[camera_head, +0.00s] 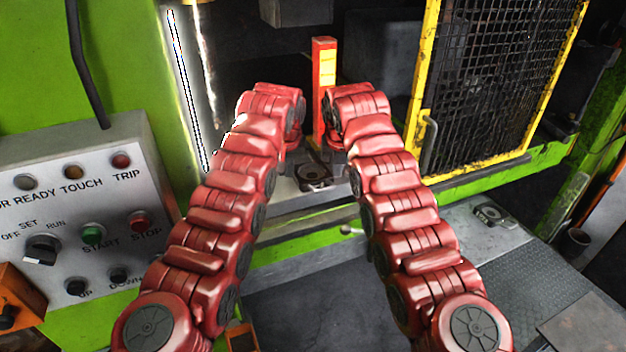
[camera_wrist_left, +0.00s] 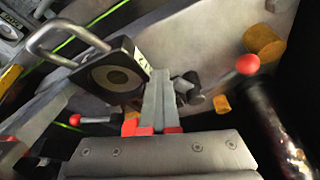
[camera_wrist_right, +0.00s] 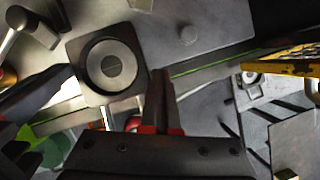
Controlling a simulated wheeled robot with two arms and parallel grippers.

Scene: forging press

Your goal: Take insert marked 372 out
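A dark square insert with a round recessed centre (camera_head: 313,176) lies on the press bed between my two grippers. The left wrist view shows it (camera_wrist_left: 118,75) with a light label on its near side, probably 372, and a metal loop handle on its far side. It also shows in the right wrist view (camera_wrist_right: 108,66). My left gripper (camera_wrist_left: 158,84) has its fingers together beside the insert's labelled corner. My right gripper (camera_wrist_right: 161,82) has its fingers together near another corner. Contact with the insert cannot be made out. The hands are largely hidden by my arms in the head view.
A red and yellow post (camera_head: 324,90) stands behind the grippers. A yellow mesh guard (camera_head: 490,85) is on the right. A control panel (camera_head: 85,210) is on the left. Another dark insert (camera_head: 495,215) lies on the side table (camera_head: 525,270) at right.

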